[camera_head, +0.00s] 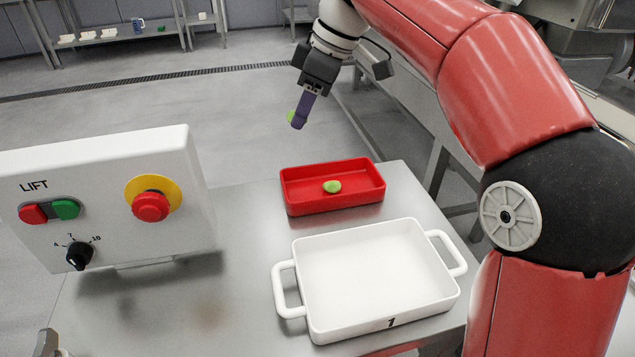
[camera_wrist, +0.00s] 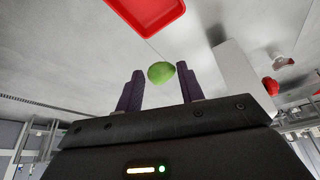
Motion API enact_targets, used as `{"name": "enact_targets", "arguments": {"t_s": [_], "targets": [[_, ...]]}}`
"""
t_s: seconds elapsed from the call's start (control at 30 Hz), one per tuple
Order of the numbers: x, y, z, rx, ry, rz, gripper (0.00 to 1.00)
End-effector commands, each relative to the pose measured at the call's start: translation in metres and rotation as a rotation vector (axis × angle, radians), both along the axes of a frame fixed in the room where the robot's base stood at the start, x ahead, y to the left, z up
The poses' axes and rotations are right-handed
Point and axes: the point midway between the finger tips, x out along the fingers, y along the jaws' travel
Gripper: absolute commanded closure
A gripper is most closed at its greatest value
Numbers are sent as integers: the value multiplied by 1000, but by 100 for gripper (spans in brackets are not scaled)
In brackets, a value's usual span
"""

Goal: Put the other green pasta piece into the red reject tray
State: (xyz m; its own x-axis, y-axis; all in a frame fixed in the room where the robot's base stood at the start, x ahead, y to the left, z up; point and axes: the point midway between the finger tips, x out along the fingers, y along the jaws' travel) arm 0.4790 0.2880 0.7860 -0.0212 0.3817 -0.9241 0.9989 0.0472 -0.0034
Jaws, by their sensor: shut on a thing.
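My gripper (camera_head: 298,118) has purple fingers and is shut on a green pasta piece (camera_head: 291,117). In the wrist view the green piece (camera_wrist: 160,73) sits between the fingertips. The gripper is in the air, above and behind the red reject tray (camera_head: 300,205) as seen from the head camera, not over its inside. Another green pasta piece (camera_head: 332,186) lies on the floor of the red tray. The red tray also shows at the top of the wrist view (camera_wrist: 175,14).
A white tray (camera_head: 446,297) with two handles and a "1" stands in front of the red tray and looks empty. A white LIFT control box (camera_head: 105,178) with buttons and a dial stands at left. The steel table (camera_head: 240,215) is bare around the trays.

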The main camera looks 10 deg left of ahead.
Motion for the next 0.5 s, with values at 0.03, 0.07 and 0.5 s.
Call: {"name": "enact_targets", "arguments": {"t_s": [0.03,0.07,0.5], "targets": [[-1,-1,-20,-3,3,-1,83],[-1,-1,-28,-2,2,-2,83],[0,0,-119,0,0,0,83]]}}
